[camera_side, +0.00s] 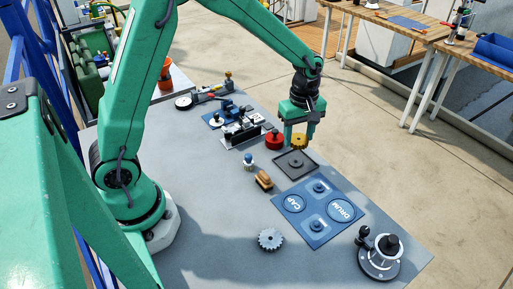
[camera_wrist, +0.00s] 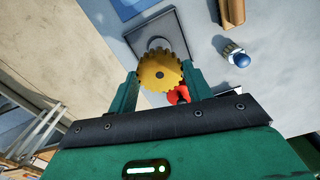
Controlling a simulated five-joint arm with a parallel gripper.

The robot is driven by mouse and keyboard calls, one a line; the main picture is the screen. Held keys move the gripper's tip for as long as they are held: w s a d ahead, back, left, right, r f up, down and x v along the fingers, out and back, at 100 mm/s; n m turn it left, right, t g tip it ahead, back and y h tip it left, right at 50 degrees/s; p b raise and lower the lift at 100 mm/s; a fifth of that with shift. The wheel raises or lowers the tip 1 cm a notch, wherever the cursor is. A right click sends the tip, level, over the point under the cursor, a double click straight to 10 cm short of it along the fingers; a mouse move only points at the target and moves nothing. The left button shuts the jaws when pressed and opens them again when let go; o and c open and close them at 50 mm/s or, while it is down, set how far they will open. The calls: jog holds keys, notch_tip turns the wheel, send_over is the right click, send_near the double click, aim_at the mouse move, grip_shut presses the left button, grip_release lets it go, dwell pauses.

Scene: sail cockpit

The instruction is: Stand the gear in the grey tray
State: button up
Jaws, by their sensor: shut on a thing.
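My gripper (camera_side: 299,134) is shut on a brass-yellow toothed gear (camera_side: 299,142). In the wrist view the gear (camera_wrist: 160,72) sits between the two green fingers of my gripper (camera_wrist: 161,78). The square dark grey tray (camera_side: 283,168) lies on the table just below and in front of the gear, with a round raised part in its middle. In the wrist view the gear hides part of the tray (camera_wrist: 181,23). The gear appears held above the tray, apart from it.
A red round part (camera_side: 275,141) stands close left of the gripper. A small blue-topped piece (camera_side: 249,161) and a brown block (camera_side: 264,180) lie left of the tray. A blue mat (camera_side: 318,232), a silver gear (camera_side: 270,239) and a winch (camera_side: 380,257) are nearer the camera.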

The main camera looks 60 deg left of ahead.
aim_at(296, 159)
jog(key=shift+f, duration=0.2)
jog(key=shift+f, duration=2.7)
jog(key=shift+f, duration=0.6)
jog(key=o, duration=0.8)
jog(key=shift+r, duration=0.1)
jog(key=shift+r, duration=5.4)
